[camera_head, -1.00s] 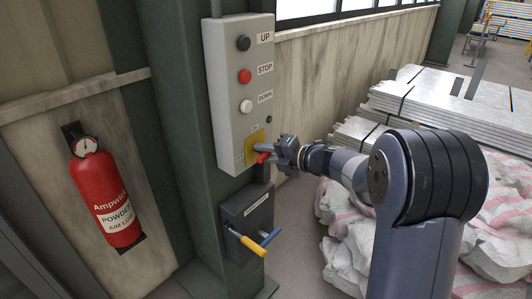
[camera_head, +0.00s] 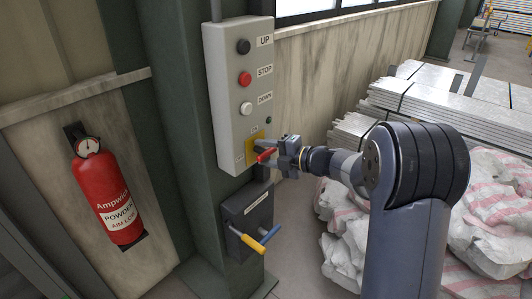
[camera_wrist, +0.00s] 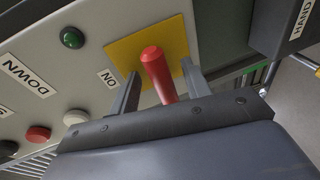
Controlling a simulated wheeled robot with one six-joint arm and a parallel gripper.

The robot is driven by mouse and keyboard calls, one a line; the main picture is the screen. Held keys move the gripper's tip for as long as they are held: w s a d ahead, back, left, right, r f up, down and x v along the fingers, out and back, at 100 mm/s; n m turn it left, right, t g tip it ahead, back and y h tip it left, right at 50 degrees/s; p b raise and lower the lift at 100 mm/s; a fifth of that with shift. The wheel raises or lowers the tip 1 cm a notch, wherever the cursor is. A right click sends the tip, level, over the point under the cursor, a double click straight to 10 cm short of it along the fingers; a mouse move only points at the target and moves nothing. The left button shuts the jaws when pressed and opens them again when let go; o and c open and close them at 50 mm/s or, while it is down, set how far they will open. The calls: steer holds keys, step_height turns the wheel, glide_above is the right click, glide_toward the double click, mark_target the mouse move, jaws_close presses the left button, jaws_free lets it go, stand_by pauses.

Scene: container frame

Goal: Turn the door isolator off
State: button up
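The door isolator is a red handle (camera_head: 265,156) on a yellow plate (camera_head: 253,145) at the bottom of the grey control box. In the wrist view the red handle (camera_wrist: 157,72) sticks out toward the camera from the yellow plate (camera_wrist: 178,38), with an "ON" label (camera_wrist: 107,77) beside the plate. My gripper (camera_head: 268,151) is at the handle. In the wrist view my gripper (camera_wrist: 160,70) is open, with one finger on each side of the handle. A gap shows at the right finger; the left finger is close to the handle, and contact cannot be told.
The grey box (camera_head: 233,105) carries UP, STOP and DOWN buttons and a green lamp (camera_wrist: 72,38). Below it is a dark box (camera_head: 240,215) with yellow and blue levers (camera_head: 249,243). A fire extinguisher (camera_head: 108,195) hangs left. White sacks (camera_head: 350,240) and stacked metal planks (camera_head: 440,100) lie right.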

steer(key=shift+d, duration=0.1)
steer(key=b+v, duration=0.1)
steer(key=v, duration=0.9)
steer(key=shift+s+d+b, duration=0.2)
steer(key=shift+d+b, duration=0.05)
steer(key=shift+b, duration=0.05)
steer(key=shift+r, duration=0.1)
steer(key=p+x, duration=0.1)
steer(key=x, duration=1)
steer(key=shift+p, duration=0.4)
steer(key=shift+n+b, duration=0.3)
steer(key=shift+b, duration=0.25)
steer(key=shift+n+t+h+b, duration=0.35)
steer(key=shift+n+b, duration=0.25)
steer(key=shift+n, duration=0.2)
steer(key=shift+p, duration=0.3)
